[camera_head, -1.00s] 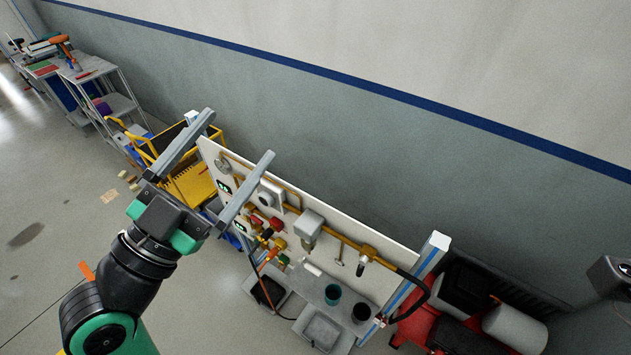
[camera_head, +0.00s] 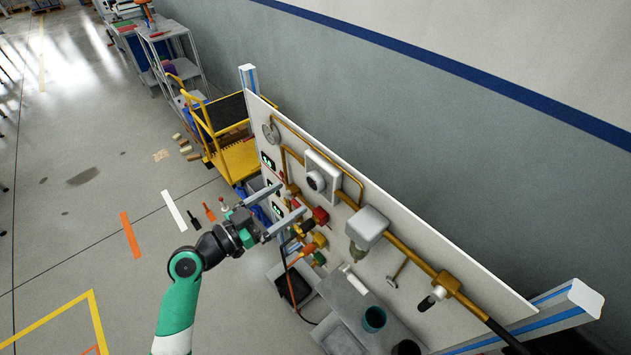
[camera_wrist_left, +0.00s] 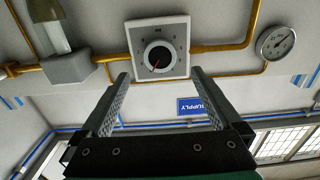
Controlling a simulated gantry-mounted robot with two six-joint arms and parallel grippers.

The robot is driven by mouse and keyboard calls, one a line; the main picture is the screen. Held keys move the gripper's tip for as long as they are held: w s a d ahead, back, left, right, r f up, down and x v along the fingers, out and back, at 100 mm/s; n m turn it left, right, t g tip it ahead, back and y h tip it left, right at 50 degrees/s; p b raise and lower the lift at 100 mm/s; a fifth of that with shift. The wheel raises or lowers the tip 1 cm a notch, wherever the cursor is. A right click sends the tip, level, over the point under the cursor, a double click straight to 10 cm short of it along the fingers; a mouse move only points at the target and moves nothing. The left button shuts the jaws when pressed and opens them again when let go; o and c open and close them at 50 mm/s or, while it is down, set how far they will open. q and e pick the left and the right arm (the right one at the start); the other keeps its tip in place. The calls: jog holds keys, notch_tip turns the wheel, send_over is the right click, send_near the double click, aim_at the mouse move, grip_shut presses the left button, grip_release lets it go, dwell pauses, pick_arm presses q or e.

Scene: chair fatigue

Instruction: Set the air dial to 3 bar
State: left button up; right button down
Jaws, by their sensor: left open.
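The air dial is most likely the round knob in a white square plate (camera_head: 322,176) on the upright board. My left gripper (camera_head: 293,199) is open and empty, in front of the board and just below left of the dial in the head view. In the wrist view its fingers (camera_wrist_left: 159,75) stand apart, one on each side below the dial. My right gripper is not in view.
A round gauge (camera_head: 271,131) and brass pipes flank the dial. Red and brass valves (camera_head: 320,216) sit close to my left fingers. A grey filter unit (camera_head: 367,227) is to the right. A yellow cart (camera_head: 238,155) stands behind. The floor at left is mostly clear.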

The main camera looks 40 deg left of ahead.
aim_at(312, 183)
pick_arm(q)
jog(key=w, duration=0.9)
jog(key=shift+w+d, duration=0.15)
jog(key=shift+d, duration=0.25)
jog(key=c, duration=1.4)
